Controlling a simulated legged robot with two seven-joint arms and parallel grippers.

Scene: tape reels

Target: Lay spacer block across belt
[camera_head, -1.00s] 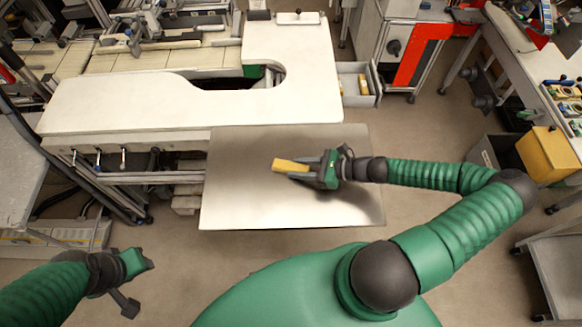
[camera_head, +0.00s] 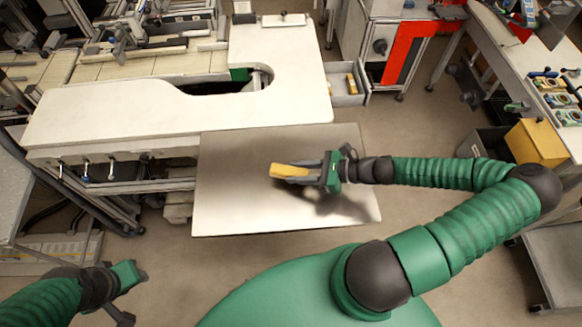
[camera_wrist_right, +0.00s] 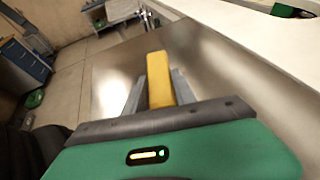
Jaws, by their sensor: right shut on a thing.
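The yellow spacer block (camera_head: 290,170) is held between the fingers of my right gripper (camera_head: 307,172), over the bare metal plate (camera_head: 240,205). A shadow lies on the plate to the lower right of the fingers. In the right wrist view the block (camera_wrist_right: 160,80) sticks out forward between both fingers, with the plate (camera_wrist_right: 115,75) behind it. A cream segmented surface (camera_head: 160,66) at the upper left looks like the belt, behind the white worktop. My left gripper (camera_head: 134,294) is at the lower left, fingers apart and empty, away from the block.
The white worktop (camera_head: 100,112) with a cutout lies between the plate and the cream surface. An open drawer (camera_head: 343,92) with yellow blocks is at its right. A yellow bin (camera_head: 537,142) and a side bench (camera_head: 520,60) stand at the right.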

